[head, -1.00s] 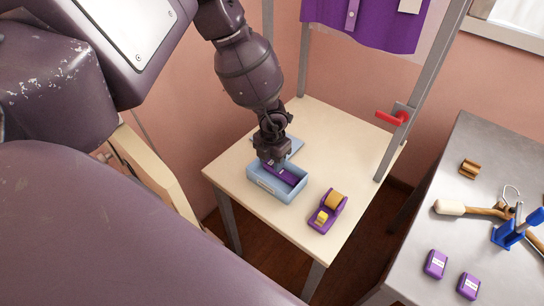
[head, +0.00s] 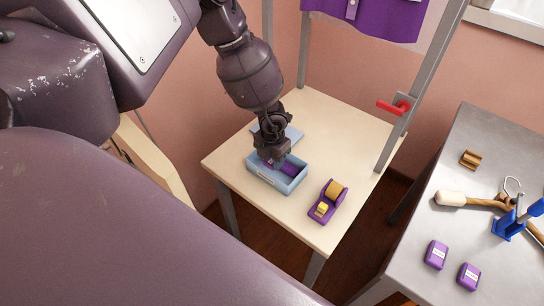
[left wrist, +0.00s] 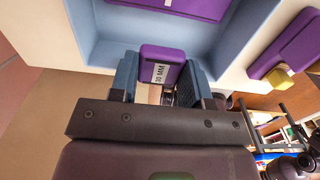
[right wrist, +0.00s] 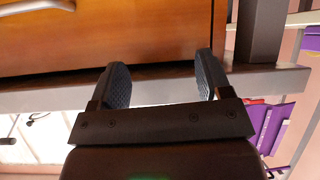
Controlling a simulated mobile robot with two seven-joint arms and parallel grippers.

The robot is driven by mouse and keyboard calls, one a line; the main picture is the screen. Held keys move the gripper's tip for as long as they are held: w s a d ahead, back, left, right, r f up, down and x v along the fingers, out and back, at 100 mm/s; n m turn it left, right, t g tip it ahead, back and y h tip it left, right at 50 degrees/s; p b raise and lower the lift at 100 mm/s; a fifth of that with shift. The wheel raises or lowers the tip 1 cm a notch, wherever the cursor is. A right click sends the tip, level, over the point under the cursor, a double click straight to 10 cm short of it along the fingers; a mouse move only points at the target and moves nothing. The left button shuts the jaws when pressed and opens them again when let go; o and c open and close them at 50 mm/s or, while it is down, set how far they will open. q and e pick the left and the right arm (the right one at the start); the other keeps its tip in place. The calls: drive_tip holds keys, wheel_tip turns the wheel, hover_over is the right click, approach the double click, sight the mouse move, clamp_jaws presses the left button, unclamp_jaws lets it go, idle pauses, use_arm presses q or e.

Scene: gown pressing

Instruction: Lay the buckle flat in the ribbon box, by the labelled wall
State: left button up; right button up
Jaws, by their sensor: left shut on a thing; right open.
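The ribbon box (head: 288,185) is an open light-blue tray on the beige table, with a pale label on its near-left wall (head: 262,177). A purple item (head: 291,169) lies inside it; it also shows at the top of the left wrist view (left wrist: 185,6). My left gripper (head: 271,163) points down at the box. It is shut on the purple buckle (left wrist: 162,62), whose white label reads "30 MM". The buckle is close to the labelled-wall side; whether it touches the box floor is hidden. My right gripper (right wrist: 160,85) is open and empty, before a wooden drawer front.
A purple dispenser with a golden roll (head: 328,202) stands right of the box. A blue flat piece (head: 291,134) lies behind it. The grey table holds two purple labelled blocks (head: 436,254), a mallet (head: 450,199) and a blue stand (head: 508,227). A red handle (head: 392,107) sticks out from the rack.

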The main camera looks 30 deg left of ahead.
use_arm(q)
drive_tip(key=shift+f, duration=0.1)
idle(0.4)
drive_tip(key=shift+f+p, duration=0.2)
drive_tip(key=shift+p, duration=0.1)
idle(0.6)
drive_tip(key=shift+p, duration=0.5)
drive_tip(key=o, duration=1)
